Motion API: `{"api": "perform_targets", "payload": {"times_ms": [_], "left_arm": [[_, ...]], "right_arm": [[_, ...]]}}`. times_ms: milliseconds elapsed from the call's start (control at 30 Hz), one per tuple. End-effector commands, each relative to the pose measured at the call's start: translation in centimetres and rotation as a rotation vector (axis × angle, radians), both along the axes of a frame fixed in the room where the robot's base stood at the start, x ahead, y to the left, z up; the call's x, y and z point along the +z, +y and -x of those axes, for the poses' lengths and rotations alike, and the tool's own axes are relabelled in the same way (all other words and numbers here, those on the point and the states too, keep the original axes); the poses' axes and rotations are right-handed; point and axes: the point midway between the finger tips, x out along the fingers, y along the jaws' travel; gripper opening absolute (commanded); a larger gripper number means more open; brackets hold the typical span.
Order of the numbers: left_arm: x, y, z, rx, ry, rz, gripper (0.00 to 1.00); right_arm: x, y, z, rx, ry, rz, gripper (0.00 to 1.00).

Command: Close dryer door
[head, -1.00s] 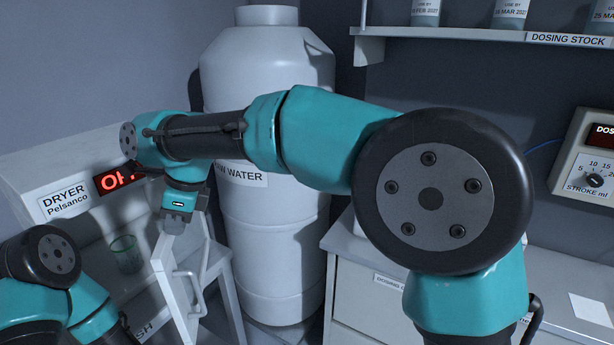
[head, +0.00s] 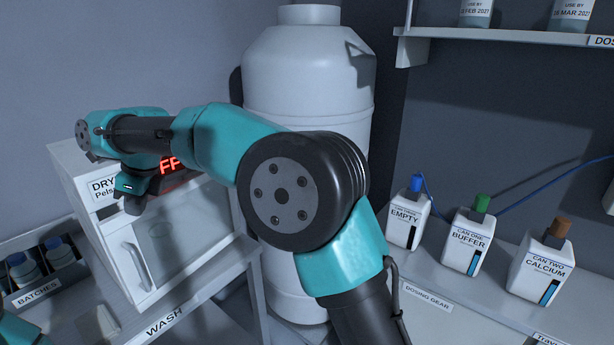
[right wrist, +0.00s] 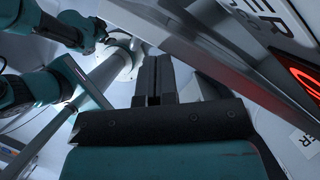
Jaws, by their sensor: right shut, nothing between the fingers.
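The dryer (head: 82,172) stands at the left in the head view, a pale box with a red display (head: 170,165) partly behind my right arm. Its pale door (head: 190,255) has a window and a bar handle (head: 137,268) near its left edge. The door lies across the dryer's front and looks shut or nearly so; I cannot tell whether it is fully flush. My right gripper (head: 132,204) is at the door's upper left, above the handle, fingers shut and empty. Its fingers also show in the right wrist view (right wrist: 154,78). Contact with the door is unclear. My left gripper is out of view.
A batches rack (head: 40,285) with blue-capped bottles stands left of the dryer. A large white tank (head: 310,75) stands behind my right arm. Several dosing cans, including the buffer can (head: 467,243), stand on the right counter. A glass (head: 108,322) sits below the dryer door.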

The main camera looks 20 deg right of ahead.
Motion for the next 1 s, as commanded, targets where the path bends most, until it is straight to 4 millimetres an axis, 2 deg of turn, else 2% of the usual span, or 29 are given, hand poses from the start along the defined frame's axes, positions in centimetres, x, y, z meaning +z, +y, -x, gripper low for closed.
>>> {"api": "perform_targets", "payload": {"times_ms": [567,767,1000], "left_arm": [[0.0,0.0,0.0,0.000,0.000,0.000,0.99],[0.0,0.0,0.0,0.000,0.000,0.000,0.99],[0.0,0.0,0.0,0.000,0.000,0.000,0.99]], "right_arm": [[0.0,-0.3,-0.2,-0.006,0.000,0.000,0.00],[0.1,-0.6,0.8,0.000,0.000,0.000,0.00],[0.1,-1.4,3.0,0.012,-0.001,-0.001,0.00]]}}
